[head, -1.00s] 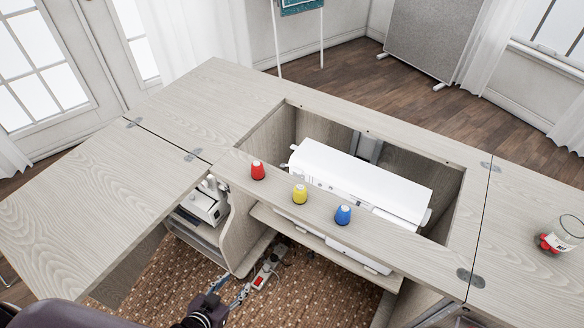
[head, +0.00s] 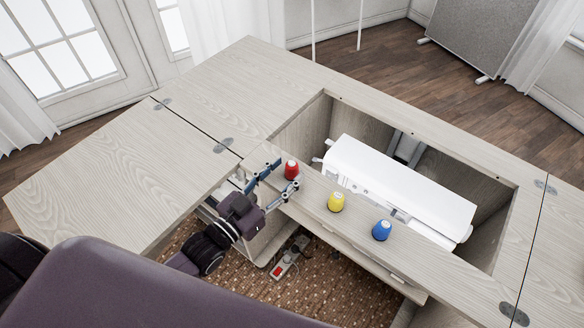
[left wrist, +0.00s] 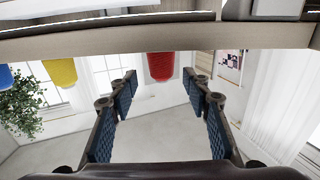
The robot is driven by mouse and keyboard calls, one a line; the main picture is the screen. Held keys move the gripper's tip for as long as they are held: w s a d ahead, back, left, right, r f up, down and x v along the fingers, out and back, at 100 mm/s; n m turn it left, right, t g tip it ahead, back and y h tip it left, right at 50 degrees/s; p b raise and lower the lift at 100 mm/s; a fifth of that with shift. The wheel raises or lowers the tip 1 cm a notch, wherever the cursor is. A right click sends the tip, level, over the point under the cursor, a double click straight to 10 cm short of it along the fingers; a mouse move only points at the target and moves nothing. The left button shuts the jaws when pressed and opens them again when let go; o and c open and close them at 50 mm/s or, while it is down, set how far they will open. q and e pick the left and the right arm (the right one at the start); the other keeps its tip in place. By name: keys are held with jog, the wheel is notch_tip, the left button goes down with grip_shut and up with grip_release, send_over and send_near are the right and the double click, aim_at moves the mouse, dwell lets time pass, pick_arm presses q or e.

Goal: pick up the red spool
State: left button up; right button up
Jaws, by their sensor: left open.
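The red spool (head: 291,171) stands upright on the narrow front strip of the cabinet top. It also shows in the left wrist view (left wrist: 160,66), which is upside down, centred in the gap between the fingertips. My left gripper (head: 287,173) is open, reaching over the strip from the front, with one finger to each side of the spool's near side. The spool appears at or just beyond the fingertips; I cannot tell whether they touch it. My right gripper is not in view.
A yellow spool (head: 336,201) and a blue spool (head: 382,229) stand in a row to the right on the same strip. Behind them a white sewing machine (head: 400,185) sits in the cabinet opening. The left leaf (head: 120,180) is clear. A power strip (head: 290,256) lies below.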

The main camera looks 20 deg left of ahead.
aim_at(288, 169)
pick_arm(q)
jog(key=x, duration=0.3)
jog(key=shift+w+f, duration=0.15)
jog(key=shift+w, duration=0.1)
jog(key=shift+a, duration=0.1)
jog(key=c, duration=1)
